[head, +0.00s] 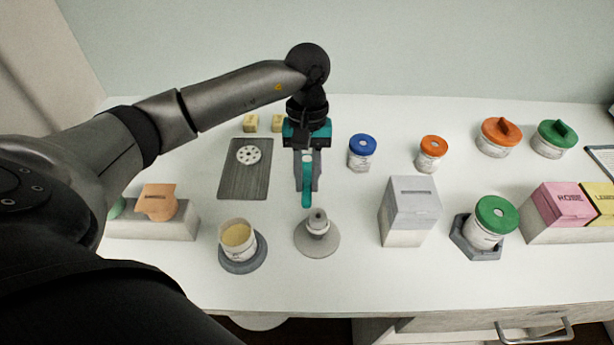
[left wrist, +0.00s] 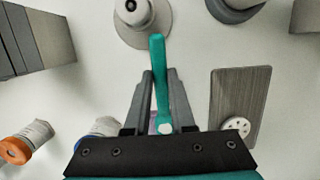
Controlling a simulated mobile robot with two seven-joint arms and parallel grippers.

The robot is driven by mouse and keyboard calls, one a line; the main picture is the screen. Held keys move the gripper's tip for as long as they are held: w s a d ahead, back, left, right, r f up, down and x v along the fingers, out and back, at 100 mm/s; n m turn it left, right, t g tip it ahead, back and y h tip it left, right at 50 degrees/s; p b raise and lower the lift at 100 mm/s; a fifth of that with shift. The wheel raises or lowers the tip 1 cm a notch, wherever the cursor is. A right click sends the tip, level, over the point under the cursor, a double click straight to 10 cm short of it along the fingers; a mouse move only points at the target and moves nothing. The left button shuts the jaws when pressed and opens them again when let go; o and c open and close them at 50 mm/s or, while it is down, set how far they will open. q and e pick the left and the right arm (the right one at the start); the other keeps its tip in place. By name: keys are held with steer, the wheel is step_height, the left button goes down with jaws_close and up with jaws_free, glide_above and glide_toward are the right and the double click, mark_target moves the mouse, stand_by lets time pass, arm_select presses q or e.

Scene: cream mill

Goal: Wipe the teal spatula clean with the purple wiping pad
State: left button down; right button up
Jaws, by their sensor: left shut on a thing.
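My left gripper (head: 307,180) points down over the middle of the table and is shut on the teal spatula (head: 306,196). The spatula also shows in the left wrist view (left wrist: 158,62), lying between the fingers, with its teal end reaching past the fingertips toward a grey round stand. In the left wrist view a small pale lilac patch (left wrist: 152,118) shows between the fingers, low down. I cannot tell whether it is the purple wiping pad; the gripper hides most of that spot. My right gripper is not in view.
The grey stand (head: 329,245) and a cup of cream (head: 238,236) are at the front. A dark board (head: 234,181) with a white holed disc lies left of the gripper. A blue-lidded jar (head: 362,150) and a grey slotted box (head: 407,201) stand to the right.

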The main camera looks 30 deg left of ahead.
arm_select(q)
steer(key=shift+f+b, duration=0.3)
steer(key=shift+b, duration=0.25)
stand_by(1.3)
steer(key=shift+s+d, duration=0.1)
steer(key=shift+s, duration=0.1)
steer(key=shift+s+d, duration=0.3)
steer(key=shift+s, duration=0.2)
steer(key=shift+w+a+b, duration=0.1)
steer(key=shift+w+b, duration=0.2)
steer(key=shift+w+a+b, duration=0.2)
steer(key=shift+w+b, duration=0.1)
steer(key=shift+w, duration=0.1)
steer(key=shift+s+r, duration=0.1)
steer(key=shift+s, duration=0.05)
steer(key=shift+s+d, duration=0.3)
steer(key=shift+s, duration=0.2)
